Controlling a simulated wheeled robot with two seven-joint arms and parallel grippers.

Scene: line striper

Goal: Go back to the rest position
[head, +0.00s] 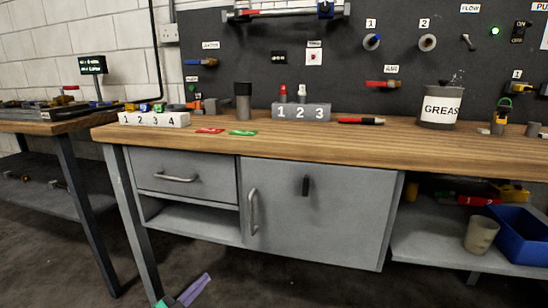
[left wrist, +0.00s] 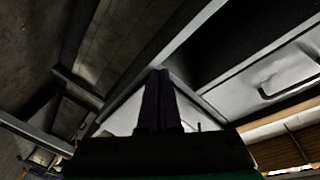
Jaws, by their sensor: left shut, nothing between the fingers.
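My left gripper (head: 195,288) shows at the bottom of the head view, low in front of the bench and below the drawer. It has purple fingers and a green part behind them. In the left wrist view the dark fingers (left wrist: 160,100) are together, with nothing between them. The grey bench front and a drawer handle (left wrist: 285,85) show beyond them, apart from the fingers. My right gripper is in neither view.
A wooden workbench (head: 300,145) stands ahead, with a drawer (head: 185,175) and a closed cabinet door (head: 318,210). A grease pot (head: 440,107) and numbered blocks (head: 301,112) stand on top. A blue bin (head: 520,235) is on the lower right shelf. The floor in front is clear.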

